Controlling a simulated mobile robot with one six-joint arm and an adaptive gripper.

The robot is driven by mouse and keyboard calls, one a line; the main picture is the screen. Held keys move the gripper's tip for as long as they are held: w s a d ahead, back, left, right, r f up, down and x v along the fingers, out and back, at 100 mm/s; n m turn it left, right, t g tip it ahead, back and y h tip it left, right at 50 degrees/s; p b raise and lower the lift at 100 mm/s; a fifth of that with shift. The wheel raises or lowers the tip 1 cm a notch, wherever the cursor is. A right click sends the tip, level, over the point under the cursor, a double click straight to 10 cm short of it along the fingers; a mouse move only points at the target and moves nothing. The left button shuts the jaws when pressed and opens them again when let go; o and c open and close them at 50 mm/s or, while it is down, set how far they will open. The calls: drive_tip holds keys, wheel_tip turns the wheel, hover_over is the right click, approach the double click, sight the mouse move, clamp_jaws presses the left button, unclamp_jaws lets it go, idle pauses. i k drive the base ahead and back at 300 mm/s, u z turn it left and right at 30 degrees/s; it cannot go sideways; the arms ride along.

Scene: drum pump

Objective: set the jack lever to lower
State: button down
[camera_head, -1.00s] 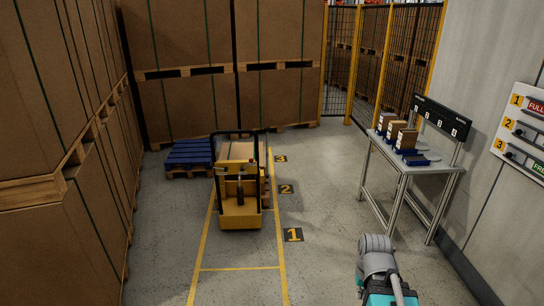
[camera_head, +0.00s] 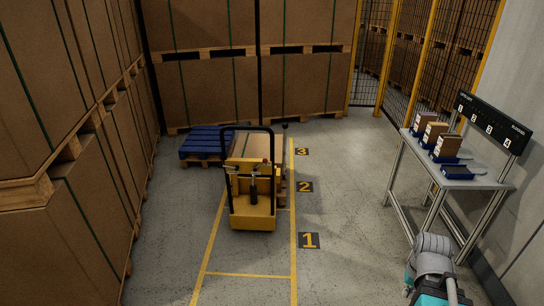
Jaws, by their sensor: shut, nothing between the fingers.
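The yellow jack (camera_head: 253,215) stands in the marked lane near the middle of the view, with a black hoop handle (camera_head: 247,128) rising around it. Small dark control parts (camera_head: 253,190) show on its near face. A small reddish spot near the handle's right side may be a lever knob, but the lever and its setting are too small to make out. A brown load sits behind the handle. Only a grey and teal part of my arm shows at the bottom right, well apart from the jack. My gripper is not in view.
Stacked brown boxes (camera_head: 62,130) wall the left side and the back. A blue pallet (camera_head: 204,142) lies left of the jack. A workbench (camera_head: 470,183) with bins stands at the right. The floor in front of the jack is clear.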

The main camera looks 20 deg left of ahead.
sight(265, 161)
drive_tip(key=u, duration=0.1)
drive_tip(key=i, duration=0.75)
drive_tip(key=u, duration=0.55)
drive_tip(key=i, duration=0.6)
drive_tip(key=u, duration=0.8)
drive_tip(key=i, duration=0.4)
drive_tip(key=u, duration=0.25)
drive_tip(key=k, duration=0.9)
drive_tip(key=u, duration=0.15)
drive_tip(key=i, duration=0.35)
